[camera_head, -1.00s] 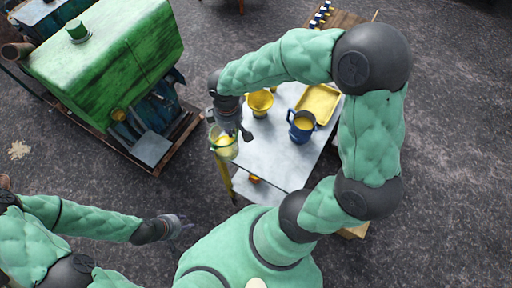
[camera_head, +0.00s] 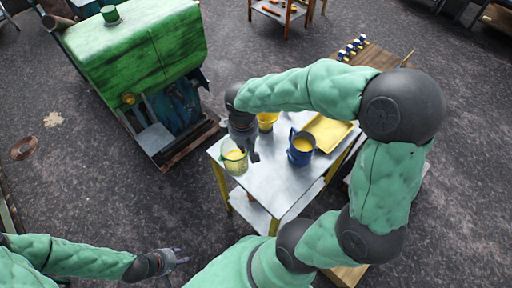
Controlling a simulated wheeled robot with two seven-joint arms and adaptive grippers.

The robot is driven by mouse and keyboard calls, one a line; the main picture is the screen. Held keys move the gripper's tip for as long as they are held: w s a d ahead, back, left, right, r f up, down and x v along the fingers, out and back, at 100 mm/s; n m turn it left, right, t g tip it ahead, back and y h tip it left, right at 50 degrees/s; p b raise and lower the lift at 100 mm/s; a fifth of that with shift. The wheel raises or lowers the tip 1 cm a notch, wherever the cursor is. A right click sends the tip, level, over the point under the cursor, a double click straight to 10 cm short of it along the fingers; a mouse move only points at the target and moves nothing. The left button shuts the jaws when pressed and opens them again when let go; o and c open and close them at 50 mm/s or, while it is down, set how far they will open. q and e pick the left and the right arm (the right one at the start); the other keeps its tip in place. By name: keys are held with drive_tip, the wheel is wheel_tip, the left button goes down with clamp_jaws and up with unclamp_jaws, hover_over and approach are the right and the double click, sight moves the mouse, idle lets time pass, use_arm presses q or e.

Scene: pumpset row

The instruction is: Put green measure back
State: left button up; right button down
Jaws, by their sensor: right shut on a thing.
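The green measure (camera_head: 236,164), a see-through green-tinted jug with yellow in it, is at the left corner of the metal-topped table (camera_head: 270,182). I cannot tell whether it rests on the top or is held just above it. My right gripper (camera_head: 246,152) reaches down from above and is shut on the measure, partly hiding its rim. My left gripper (camera_head: 182,255) is empty, with its fingers apart, low at the lower left and away from the table.
On the table are a blue jug (camera_head: 300,148) with yellow inside, a yellow funnel-like vessel (camera_head: 267,120) partly behind my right arm, and a yellow tray (camera_head: 328,132). A green engine housing (camera_head: 135,50) stands to the left. A wooden bench (camera_head: 370,60) holds several small blue-and-white items.

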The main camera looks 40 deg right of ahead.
drive_tip(key=shift+w+d+f+b, duration=0.75)
drive_tip(key=shift+d+f, duration=0.85)
drive_tip(key=shift+f, duration=0.3)
drive_tip(key=shift+w+d+f+b, duration=0.8)
drive_tip(key=shift+d+f, duration=0.85)
drive_tip(key=shift+f, duration=0.3)
drive_tip(key=shift+w+d+f+b, duration=0.75)
drive_tip(key=shift+d+f, duration=0.85)
drive_tip(key=shift+f, duration=0.3)
drive_tip(key=shift+f, duration=0.15)
drive_tip(key=c, duration=1.3)
unclamp_jaws()
drive_tip(key=shift+o, duration=0.2)
